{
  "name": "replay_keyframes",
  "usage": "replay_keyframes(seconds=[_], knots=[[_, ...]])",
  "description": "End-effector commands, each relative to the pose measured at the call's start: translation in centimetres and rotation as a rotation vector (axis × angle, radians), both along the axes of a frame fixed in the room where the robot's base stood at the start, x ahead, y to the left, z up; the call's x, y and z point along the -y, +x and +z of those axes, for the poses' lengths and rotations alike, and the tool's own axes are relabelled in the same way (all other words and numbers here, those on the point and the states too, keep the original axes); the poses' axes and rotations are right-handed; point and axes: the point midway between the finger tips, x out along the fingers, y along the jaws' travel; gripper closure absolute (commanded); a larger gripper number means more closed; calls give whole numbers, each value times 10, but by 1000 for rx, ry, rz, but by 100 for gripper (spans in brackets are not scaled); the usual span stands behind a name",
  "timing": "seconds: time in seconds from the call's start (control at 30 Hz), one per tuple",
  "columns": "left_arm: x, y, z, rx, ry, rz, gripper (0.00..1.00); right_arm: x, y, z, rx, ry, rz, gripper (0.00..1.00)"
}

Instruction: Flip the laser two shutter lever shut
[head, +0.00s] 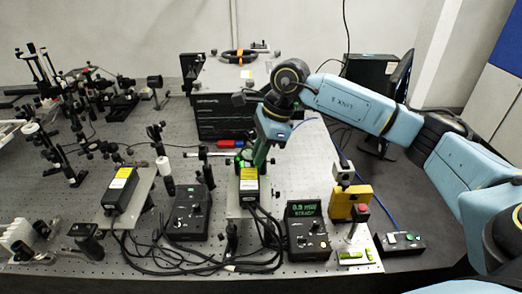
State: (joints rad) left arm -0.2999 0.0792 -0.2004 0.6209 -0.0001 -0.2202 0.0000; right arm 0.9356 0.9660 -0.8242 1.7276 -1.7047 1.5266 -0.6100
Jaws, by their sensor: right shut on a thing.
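Two black lasers with yellow labels lie on raised plates on the optical bench (60,190). One laser (122,190) is at the left. The other laser (249,187), near the middle, is under my right gripper (259,163); I take it to be laser two. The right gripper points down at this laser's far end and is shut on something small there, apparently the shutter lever. The fingers hide the lever, so its position cannot be made out. My left gripper is not in view.
Two black control boxes (187,212) (308,238) stand beside the lasers; the right one has a green display. Black cables (180,258) loop along the front. A yellow block (351,203) and a red-button post (360,220) stand at right. Optics mounts crowd the left.

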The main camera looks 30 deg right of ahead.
Motion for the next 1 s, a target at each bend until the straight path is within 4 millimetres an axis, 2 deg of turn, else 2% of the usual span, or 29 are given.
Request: replay_keyframes(seconds=[0.17,0.43,0.47,0.6,0.87,1.0], knots=[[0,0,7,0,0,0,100,-5,3,2,-45,-76,1,100],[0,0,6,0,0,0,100,-4,3,1,-48,-82,0,100],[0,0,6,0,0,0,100,-4,3,1,-47,-81,0,82],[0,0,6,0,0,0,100,-4,3,1,-48,-80,0,65],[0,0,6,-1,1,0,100,-4,3,1,-49,-80,0,65],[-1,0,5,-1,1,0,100,-2,2,11,-46,-79,0,65]])
